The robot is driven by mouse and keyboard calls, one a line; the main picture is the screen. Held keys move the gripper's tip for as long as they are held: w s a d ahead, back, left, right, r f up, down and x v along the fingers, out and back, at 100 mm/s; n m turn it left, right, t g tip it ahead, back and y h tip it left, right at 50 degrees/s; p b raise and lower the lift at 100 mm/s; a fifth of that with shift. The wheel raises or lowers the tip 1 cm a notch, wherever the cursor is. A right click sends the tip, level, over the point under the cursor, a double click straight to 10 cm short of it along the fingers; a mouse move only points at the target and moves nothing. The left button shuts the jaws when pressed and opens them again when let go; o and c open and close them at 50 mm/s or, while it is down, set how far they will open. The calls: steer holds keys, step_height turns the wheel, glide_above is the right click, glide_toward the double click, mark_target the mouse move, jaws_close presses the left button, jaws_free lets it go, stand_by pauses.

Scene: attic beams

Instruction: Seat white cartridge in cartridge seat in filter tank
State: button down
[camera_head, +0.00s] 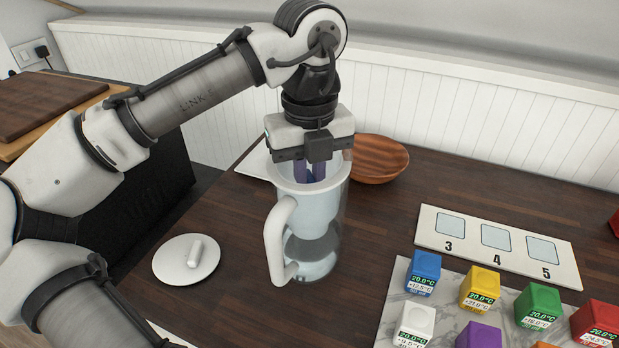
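The filter tank is a clear jug with a white rim and a white handle (279,243). It stands upright on the dark wooden table, with a pale inner hopper (307,212) in its upper part. My gripper (309,173) points straight down over the tank, and its purple fingers reach into the open top. The fingertips are partly hidden by the rim, so I cannot tell whether they hold anything. I cannot make out the white cartridge or the cartridge seat; the tank wall and my gripper hide the inside.
A white round lid (172,261) with a knob lies left of the tank. A wooden bowl (379,158) stands close behind it. At right are a numbered white panel (457,245) and a marble board (392,318) with several coloured cubes. The table between tank and board is clear.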

steer(key=shift+f, duration=0.4)
steer(key=shift+f, duration=0.1)
steer(key=c, duration=1.5)
jaws_free()
steer(key=shift+o, duration=0.2)
step_height(320, 180, up, 12)
steer(key=shift+s, duration=0.1)
